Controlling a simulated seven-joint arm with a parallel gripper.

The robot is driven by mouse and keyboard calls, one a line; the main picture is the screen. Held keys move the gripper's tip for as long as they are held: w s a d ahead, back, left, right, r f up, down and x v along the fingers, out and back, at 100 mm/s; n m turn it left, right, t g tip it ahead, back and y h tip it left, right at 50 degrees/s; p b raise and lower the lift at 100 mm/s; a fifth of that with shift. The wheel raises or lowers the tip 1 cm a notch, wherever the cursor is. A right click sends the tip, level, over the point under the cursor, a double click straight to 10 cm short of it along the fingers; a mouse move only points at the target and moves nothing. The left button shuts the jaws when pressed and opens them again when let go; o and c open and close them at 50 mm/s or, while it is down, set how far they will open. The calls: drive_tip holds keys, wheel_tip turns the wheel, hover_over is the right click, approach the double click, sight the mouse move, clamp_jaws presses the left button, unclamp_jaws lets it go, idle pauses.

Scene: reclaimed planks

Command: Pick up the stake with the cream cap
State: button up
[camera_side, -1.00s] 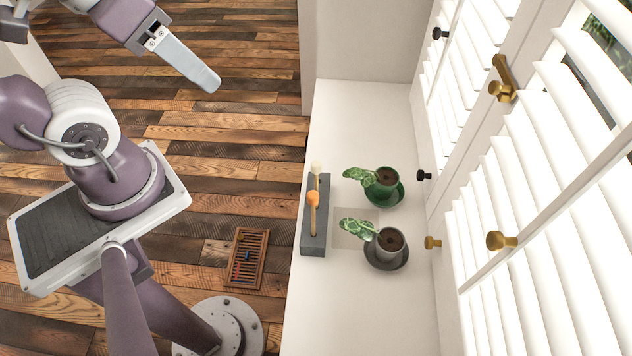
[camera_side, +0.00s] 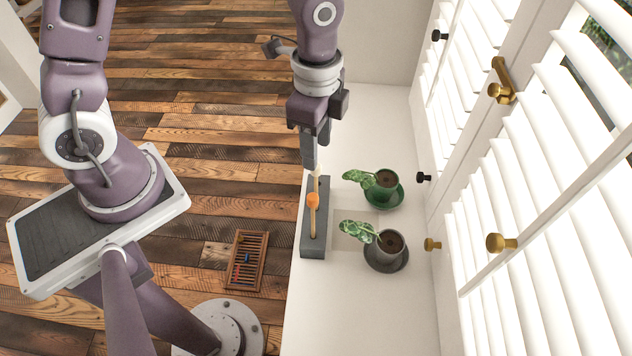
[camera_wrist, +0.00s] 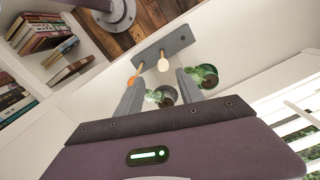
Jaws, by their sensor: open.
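The stake with the cream cap (camera_wrist: 163,65) stands in a grey block (camera_side: 313,245) on the white sill. In the side view my fingers partly hide its cap. A stake with an orange cap (camera_side: 313,200) stands in the same block, nearer the side view's bottom edge; it also shows in the wrist view (camera_wrist: 134,79). My gripper (camera_wrist: 159,80) is open. In the wrist view the cream cap appears between and just beyond the fingertips, with the orange cap beside the left finger. In the side view my gripper (camera_side: 313,165) hangs over the block's far end, at the cream cap.
A green pot (camera_side: 383,190) and a grey pot (camera_side: 388,248), each with a leafy plant, stand right of the block. White shutters (camera_side: 560,200) with brass knobs line the right side. A small wooden rack (camera_side: 247,262) lies on the plank floor. The sill's front end is clear.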

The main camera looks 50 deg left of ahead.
drive_tip(key=f, duration=0.7)
drive_tip(key=shift+w+a, duration=0.25)
drive_tip(key=shift+a, duration=0.15)
drive_tip(key=shift+r, duration=0.1)
clamp_jaws()
idle(0.6)
